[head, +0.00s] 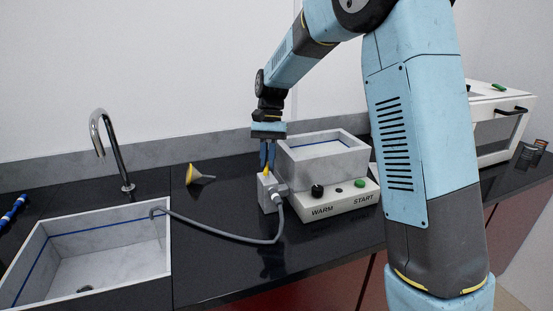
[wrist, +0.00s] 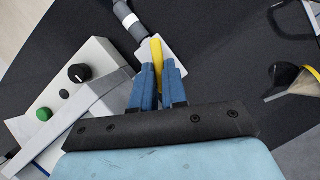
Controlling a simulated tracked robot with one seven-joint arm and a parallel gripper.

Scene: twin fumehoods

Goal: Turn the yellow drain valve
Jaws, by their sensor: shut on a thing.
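The yellow drain valve handle (wrist: 157,56) stands on top of a small grey valve block (head: 270,192) on the black counter. My gripper (head: 267,158) points straight down over the block. In the wrist view my gripper's blue fingers (wrist: 158,82) are shut on the yellow handle, one on each side. In the head view the fingers hide most of the handle, and only a bit of yellow shows between them. A grey hose (head: 235,237) runs from the block to the sink on the left.
A grey bath (head: 325,165) on a white base with black and green knobs (head: 359,184) stands right beside the valve. A yellow funnel (head: 197,175) lies to the left. The sink (head: 150,255) and tap (head: 108,145) are farther left. Bare counter lies in front.

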